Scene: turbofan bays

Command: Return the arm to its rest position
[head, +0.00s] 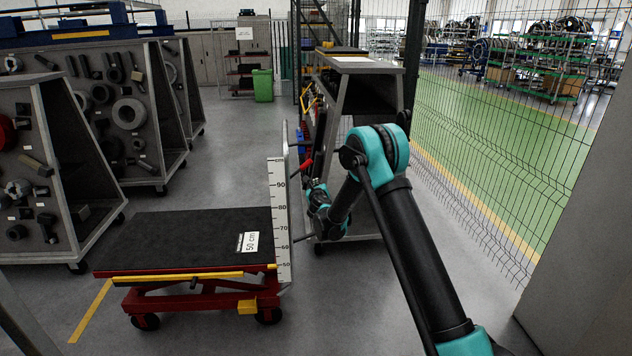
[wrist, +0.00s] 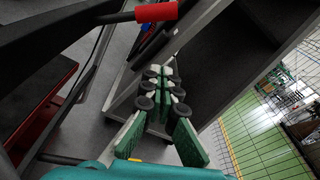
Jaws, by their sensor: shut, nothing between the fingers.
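My black and teal arm rises from the lower right in the head view, bends at a high elbow, and reaches down and left. Its wrist end is beside the measuring post of the red lift table, in front of a grey shelf unit. My gripper (wrist: 162,78) shows in the wrist view with its green-sided fingers together and nothing between them. In the head view its fingers are too small and partly hidden to make out. A bar with a red grip (wrist: 155,12) crosses the top of the wrist view, close to the gripper; whether they touch cannot be told.
The lift table (head: 190,240), with a black top and "50 cm" card, stands left of my arm beside its upright scale (head: 280,215). The grey shelf unit (head: 345,100) is close behind my wrist. A mesh fence (head: 480,150) runs along the right.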

